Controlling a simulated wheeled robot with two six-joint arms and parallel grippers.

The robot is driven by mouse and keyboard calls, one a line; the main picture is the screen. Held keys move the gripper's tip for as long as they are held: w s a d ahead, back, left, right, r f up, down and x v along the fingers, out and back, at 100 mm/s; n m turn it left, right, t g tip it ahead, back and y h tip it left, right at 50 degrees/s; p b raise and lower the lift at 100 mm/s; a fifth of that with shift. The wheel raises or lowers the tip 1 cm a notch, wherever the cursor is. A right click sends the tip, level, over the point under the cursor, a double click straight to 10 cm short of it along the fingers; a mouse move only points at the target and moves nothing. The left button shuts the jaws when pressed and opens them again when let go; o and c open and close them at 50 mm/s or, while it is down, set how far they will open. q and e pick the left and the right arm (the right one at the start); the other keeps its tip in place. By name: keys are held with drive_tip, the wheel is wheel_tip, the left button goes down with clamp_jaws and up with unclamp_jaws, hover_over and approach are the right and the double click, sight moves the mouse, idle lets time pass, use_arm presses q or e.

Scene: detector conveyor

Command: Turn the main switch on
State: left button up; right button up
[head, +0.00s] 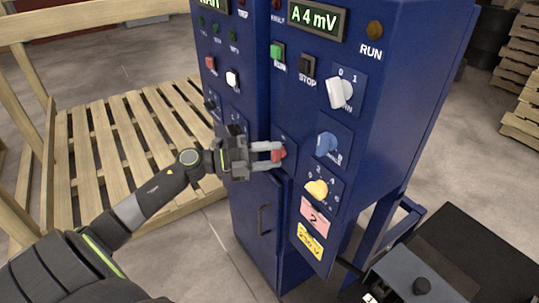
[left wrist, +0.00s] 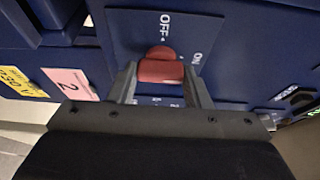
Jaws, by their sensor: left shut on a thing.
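The red main switch (head: 279,154) sits on the front of the blue cabinet (head: 262,215). In the left wrist view the red switch (left wrist: 160,69) is between my two fingers, on a dark blue plate (left wrist: 125,35) marked OFF and ON. OFF is printed above the knob and ON to its right. My left gripper (head: 277,153) comes in from the left and is shut on the red knob. The fingers hide part of the knob's sides, and I cannot tell its exact pointing.
A white knob (head: 340,93), a blue knob (head: 327,144) and a yellow knob (head: 316,189) are right of the switch. Green and black buttons and a display (head: 318,22) are above. A wooden pallet (head: 130,150) stands left; more pallets (head: 523,90) stand right.

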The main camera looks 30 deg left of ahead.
use_arm(q)
drive_tip(key=shift+f, duration=0.1)
drive_tip(key=o, duration=1)
drive_tip(key=shift+s+a, duration=0.35)
drive_tip(key=v, duration=1.6)
drive_tip(key=shift+s+a+p, duration=0.2)
drive_tip(key=shift+p, duration=0.2)
